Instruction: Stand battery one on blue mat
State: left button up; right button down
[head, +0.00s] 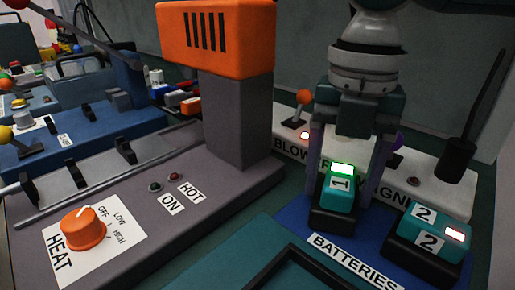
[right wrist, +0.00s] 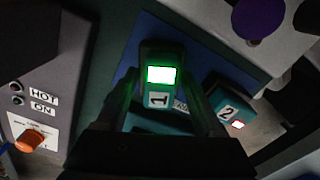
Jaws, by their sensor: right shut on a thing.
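Battery one (head: 340,190), a teal block with a black end, a white "1" label and a green lit face, is between the fingers of my right gripper (head: 345,192). The gripper is shut on it. The battery looks roughly upright, black end down, at the blue mat (head: 293,217) marked BATTERIES; I cannot tell whether it touches the mat. In the right wrist view, battery one (right wrist: 158,90) shows its green light between the fingers, with the blue mat (right wrist: 190,48) behind it. My left gripper is not in view.
Battery two (head: 428,232), teal with a red-white light, is on the mat's right side, close to battery one. The grey heat station (head: 150,180) with an orange knob (head: 83,230) is at left. A white switch panel (head: 430,190) with a black post stands behind.

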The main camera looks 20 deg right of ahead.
aim_at(341, 175)
jog(key=shift+f, duration=0.1)
grip_release()
dwell(0.3)
notch_tip(341, 175, up, 12)
jog(key=p, duration=0.3)
dwell(0.4)
